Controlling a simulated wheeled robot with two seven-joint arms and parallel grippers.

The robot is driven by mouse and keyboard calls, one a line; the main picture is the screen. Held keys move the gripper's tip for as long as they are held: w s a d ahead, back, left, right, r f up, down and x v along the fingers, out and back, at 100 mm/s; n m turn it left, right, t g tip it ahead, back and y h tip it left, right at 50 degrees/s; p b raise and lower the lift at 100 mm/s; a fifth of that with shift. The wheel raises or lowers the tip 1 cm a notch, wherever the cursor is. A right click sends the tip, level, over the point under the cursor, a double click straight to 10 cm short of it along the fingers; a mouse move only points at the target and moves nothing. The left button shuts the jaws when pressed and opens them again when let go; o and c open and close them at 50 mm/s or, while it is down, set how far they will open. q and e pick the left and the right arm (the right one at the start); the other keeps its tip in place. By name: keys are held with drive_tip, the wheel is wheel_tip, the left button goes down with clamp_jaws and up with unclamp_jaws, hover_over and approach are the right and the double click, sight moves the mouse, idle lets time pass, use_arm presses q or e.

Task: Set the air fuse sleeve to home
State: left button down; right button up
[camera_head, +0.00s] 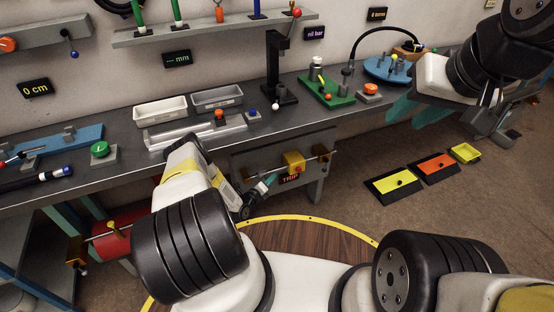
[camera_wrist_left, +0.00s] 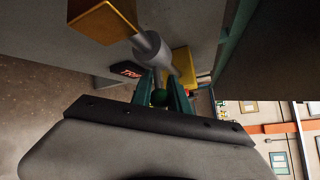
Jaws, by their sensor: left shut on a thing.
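The air fuse hangs under the bench front: a rod with a yellow block (camera_head: 293,162) on it and a dark sign (camera_head: 290,178) with red letters reading TRIP. In the left wrist view, a grey cylindrical sleeve (camera_wrist_left: 153,48) sits on the rod between a yellow block (camera_wrist_left: 100,20) and another yellow block (camera_wrist_left: 183,63). The fingers partly hide how the knob joins the sleeve. My right gripper (camera_head: 428,112) hangs empty at the right, teal fingers apart.
The bench (camera_head: 120,178) above holds two trays (camera_head: 160,109), a green button (camera_head: 100,150), a black stand (camera_head: 282,94) and a green board (camera_head: 327,90). Yellow and orange pads (camera_head: 395,184) lie on the floor at right. The floor before the air fuse is clear.

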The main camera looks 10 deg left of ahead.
use_arm(q)
drive_tip(key=w+d, duration=0.2)
drive_tip(key=d, duration=0.1)
drive_tip(key=shift+w+d, duration=0.15)
drive_tip(key=c, duration=1.3)
unclamp_jaws()
drive_tip(key=shift+d, duration=0.1)
drive_tip(key=shift+o, duration=0.2)
drive_tip(key=v, duration=0.7)
drive_tip(key=shift+s, duration=0.35)
drive_tip(key=shift+r, duration=0.1)
